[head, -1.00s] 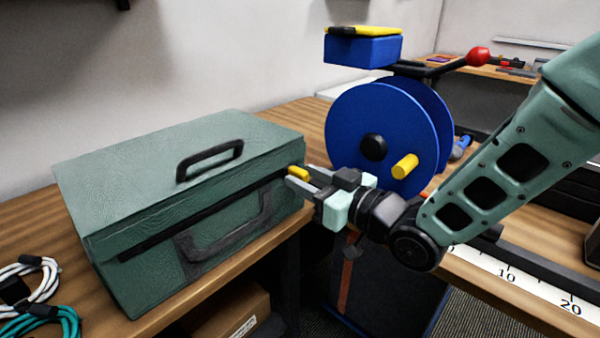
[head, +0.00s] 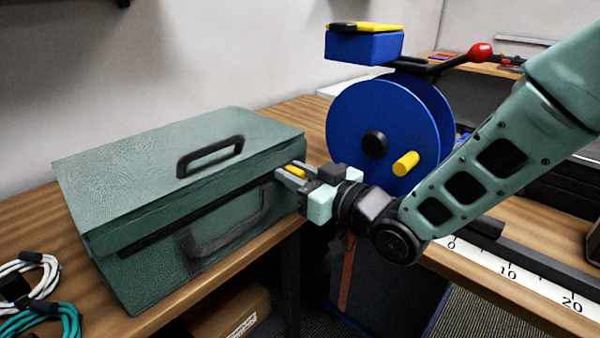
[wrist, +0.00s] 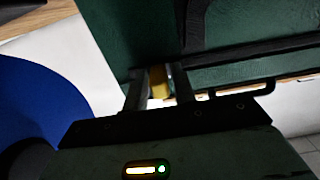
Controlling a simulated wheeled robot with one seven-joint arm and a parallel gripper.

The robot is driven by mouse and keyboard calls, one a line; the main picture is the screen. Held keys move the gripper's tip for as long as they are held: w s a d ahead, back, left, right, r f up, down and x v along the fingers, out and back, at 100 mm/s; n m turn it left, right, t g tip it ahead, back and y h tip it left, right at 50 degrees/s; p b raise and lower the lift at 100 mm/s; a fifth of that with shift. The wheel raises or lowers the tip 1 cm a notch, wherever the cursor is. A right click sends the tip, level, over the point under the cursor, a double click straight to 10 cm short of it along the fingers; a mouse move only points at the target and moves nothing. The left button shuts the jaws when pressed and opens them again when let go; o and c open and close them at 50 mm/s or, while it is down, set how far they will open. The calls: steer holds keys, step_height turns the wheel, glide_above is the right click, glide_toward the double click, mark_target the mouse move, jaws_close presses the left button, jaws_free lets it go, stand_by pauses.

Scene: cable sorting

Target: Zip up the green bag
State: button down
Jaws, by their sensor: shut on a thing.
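The green bag (head: 150,170) stands on the wooden bench at the left, its lid down. A black zip band (head: 190,222) runs along its front, with one black handle on the lid and another on the front. My gripper (head: 288,171) is at the bag's right front corner, shut on the yellow zip pull (head: 295,171). In the wrist view the yellow pull (wrist: 158,80) sits between the two fingers, close against the green bag (wrist: 225,30).
A blue reel (head: 385,135) with a yellow knob stands right behind my gripper. Coiled white and teal cables (head: 40,290) lie left of the bag. A white ruler strip (head: 510,275) runs along the right bench. A cardboard box (head: 235,315) is below the bench.

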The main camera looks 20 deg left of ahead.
mark_target(137, 244)
steer(key=s+a+b, duration=0.2)
steer(key=s+a, duration=0.1)
steer(key=s, duration=0.5)
steer(key=s+a+b, duration=0.3)
steer(key=s, duration=0.5)
steer(key=s+a+b, duration=0.2)
steer(key=s+a, duration=0.2)
steer(key=s, duration=0.4)
steer(key=shift+s+b, duration=0.25)
steer(key=shift+b, duration=0.05)
steer(key=c, duration=1.4)
jaws_free()
steer(key=shift+o, duration=0.2)
steer(key=shift+d, duration=0.15)
steer(key=b+v, duration=0.8)
steer(key=v, duration=0.9)
